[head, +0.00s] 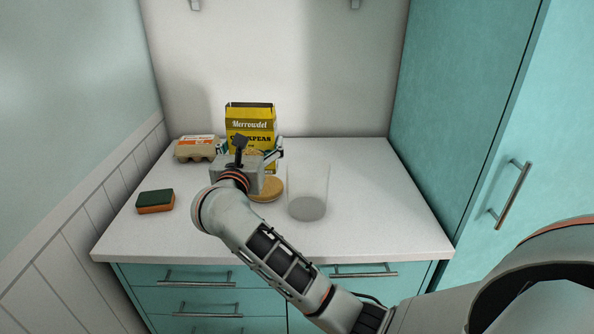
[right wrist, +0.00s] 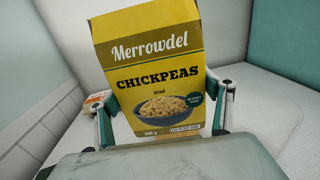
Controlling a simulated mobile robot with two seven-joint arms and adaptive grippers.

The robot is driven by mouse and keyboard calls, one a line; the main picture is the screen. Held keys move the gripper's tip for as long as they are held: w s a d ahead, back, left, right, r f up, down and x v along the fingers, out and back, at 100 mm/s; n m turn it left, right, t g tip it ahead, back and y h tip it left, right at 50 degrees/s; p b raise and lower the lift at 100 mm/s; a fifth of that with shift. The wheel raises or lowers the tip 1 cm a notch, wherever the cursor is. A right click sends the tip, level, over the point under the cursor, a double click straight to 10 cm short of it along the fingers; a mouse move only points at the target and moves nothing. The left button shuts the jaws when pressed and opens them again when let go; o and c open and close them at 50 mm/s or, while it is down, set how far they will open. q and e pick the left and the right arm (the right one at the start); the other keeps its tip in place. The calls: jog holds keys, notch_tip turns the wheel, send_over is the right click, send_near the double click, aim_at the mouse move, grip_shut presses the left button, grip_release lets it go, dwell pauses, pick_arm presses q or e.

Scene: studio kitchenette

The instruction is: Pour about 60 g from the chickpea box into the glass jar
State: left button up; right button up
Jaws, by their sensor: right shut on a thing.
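The yellow chickpea box (head: 250,117) stands upright at the back of the counter in the head view, with a dark top. It fills the middle of the right wrist view (right wrist: 155,75). My right gripper (head: 257,150) is shut on it, with one finger on each side of its lower part in the right wrist view (right wrist: 166,128). I cannot tell whether the box touches the counter. The clear glass jar (head: 308,190) stands to the right of the gripper and nearer the front, and looks empty. My left gripper is not in view.
A round wooden lid (head: 267,189) lies left of the jar. An egg carton (head: 196,148) is at the back left, and a green and orange sponge (head: 155,201) at the left. The counter right of the jar is clear, up to a tall teal cabinet (head: 450,110).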

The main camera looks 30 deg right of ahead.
jog(key=f+b, duration=0.1)
jog(key=f, duration=0.1)
jog(key=a+f+b, duration=0.1)
jog(key=f, duration=0.1)
jog(key=a+f+b, duration=0.1)
jog(key=f, duration=0.1)
jog(key=shift+w+a+f, duration=0.25)
jog(key=shift+w+f, duration=0.05)
jog(key=shift+f, duration=0.1)
jog(key=shift+r, duration=0.1)
